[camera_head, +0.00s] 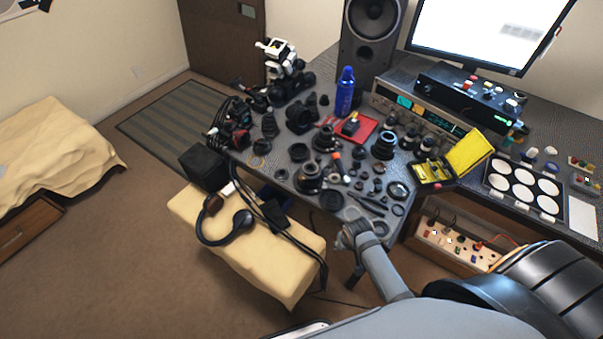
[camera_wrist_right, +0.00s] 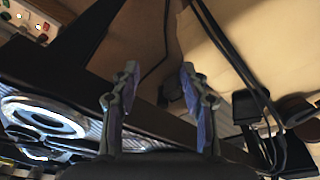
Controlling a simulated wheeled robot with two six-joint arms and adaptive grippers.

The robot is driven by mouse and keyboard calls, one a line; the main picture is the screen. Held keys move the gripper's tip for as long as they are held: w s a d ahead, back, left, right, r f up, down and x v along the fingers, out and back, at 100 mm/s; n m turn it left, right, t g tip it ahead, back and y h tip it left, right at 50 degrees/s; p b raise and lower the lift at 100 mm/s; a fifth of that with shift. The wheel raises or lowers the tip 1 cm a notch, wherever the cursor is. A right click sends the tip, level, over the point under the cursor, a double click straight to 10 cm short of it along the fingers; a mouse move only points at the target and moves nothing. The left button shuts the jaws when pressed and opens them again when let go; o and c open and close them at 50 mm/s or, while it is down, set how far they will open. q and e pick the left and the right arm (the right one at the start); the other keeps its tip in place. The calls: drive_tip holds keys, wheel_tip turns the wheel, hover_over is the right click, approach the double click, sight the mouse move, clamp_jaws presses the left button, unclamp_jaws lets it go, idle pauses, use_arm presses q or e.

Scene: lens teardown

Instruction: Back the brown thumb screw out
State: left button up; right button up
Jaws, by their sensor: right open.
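I cannot make out the brown thumb screw in either view; the lens parts in the head view are too small to tell it apart. Several dark lens parts stand on the grey table (camera_head: 215,153), among them a lens barrel (camera_head: 309,178) near the front edge. My right gripper (camera_head: 352,236) is by the table's front edge, below the parts. In the right wrist view my right gripper (camera_wrist_right: 157,88) is open, with nothing between its fingers. A ringed lens part (camera_wrist_right: 45,118) lies left of it there. My left gripper is in neither view.
A blue spray can (camera_head: 345,92), a red tray (camera_head: 364,127) and an open yellow case (camera_head: 468,152) stand behind and right of the parts. A cushioned bench (camera_head: 270,262) with headphones (camera_head: 222,238) and cables is in front of the table.

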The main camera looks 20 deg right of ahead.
wheel_tip(320, 180, up, 6)
drive_tip(key=w+r+m, duration=0.1)
drive_tip(key=w, duration=0.2)
drive_tip(key=m+g+y, duration=0.1)
drive_tip(key=m+g, duration=0.1)
drive_tip(key=m, duration=1.2)
approach(302, 177)
wheel_tip(302, 177, down, 8)
drive_tip(key=shift+f+p, duration=0.15)
drive_tip(key=shift+p, duration=0.45)
drive_tip(key=shift+c, duration=0.5)
clamp_jaws()
